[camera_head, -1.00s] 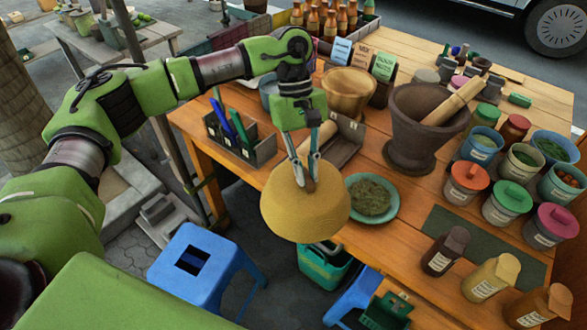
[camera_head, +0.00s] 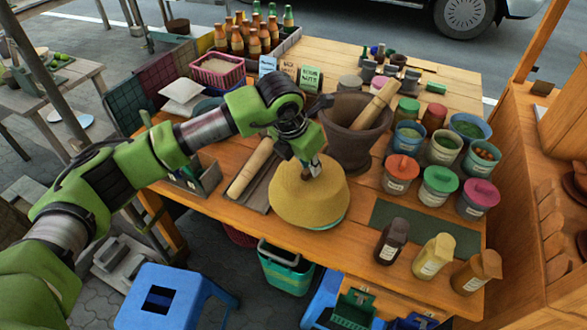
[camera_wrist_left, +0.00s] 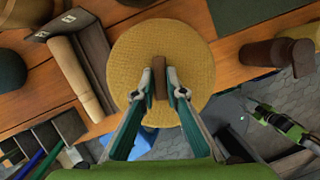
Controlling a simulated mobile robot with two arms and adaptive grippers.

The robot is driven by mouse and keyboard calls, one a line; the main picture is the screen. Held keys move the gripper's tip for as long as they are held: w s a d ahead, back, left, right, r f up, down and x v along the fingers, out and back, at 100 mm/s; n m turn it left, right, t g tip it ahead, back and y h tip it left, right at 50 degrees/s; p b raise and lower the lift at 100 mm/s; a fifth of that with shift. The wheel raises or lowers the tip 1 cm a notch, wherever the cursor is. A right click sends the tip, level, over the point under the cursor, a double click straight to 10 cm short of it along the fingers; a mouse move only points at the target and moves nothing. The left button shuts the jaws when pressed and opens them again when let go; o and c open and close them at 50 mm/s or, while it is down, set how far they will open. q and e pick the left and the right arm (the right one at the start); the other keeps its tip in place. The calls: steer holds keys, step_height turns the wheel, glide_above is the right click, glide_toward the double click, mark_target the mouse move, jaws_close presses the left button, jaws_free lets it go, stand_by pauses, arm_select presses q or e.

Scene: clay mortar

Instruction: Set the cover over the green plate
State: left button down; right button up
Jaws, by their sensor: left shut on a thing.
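The cover (camera_head: 308,197) is a yellow woven dome with a brown knob. It stands over the green plate, hiding nearly all of it; a thin strip of the plate's rim (camera_head: 328,225) shows below the cover's front edge in the head view. I cannot tell whether the cover fully rests on it. My left gripper (camera_head: 314,167) is above the cover, shut on its knob. In the left wrist view, the fingertips (camera_wrist_left: 158,86) pinch the brown knob (camera_wrist_left: 158,64) from both sides. A green and dark arm part (camera_wrist_left: 283,122) shows small at right there; its jaws are unclear.
A dark mortar (camera_head: 352,140) stands behind the cover. A rolling pin (camera_head: 250,168) in a tray lies to its left. Three bottles or jars (camera_head: 432,257) stand at the front right, by a dark green mat (camera_head: 412,222). Several lidded tubs (camera_head: 438,185) fill the right.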

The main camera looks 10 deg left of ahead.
mark_target(318, 179)
arm_select(q)
steer(key=d+n, duration=0.1)
steer(key=w+d+r+n+y, duration=0.1)
steer(key=n, duration=0.1)
steer(key=shift+d+t, duration=0.1)
steer(key=shift+t, duration=0.2)
steer(key=shift+w+d+n, duration=0.1)
steer(key=shift+w+n, duration=0.05)
steer(key=shift+n, duration=0.15)
steer(key=shift+f, duration=0.65)
step_height(318, 179, down, 6)
steer(key=b, duration=0.3)
steer(key=shift+b, duration=0.4)
steer(key=shift+f+b, duration=1)
steer(key=shift+f, duration=0.05)
steer(key=c, duration=2)
jaws_free()
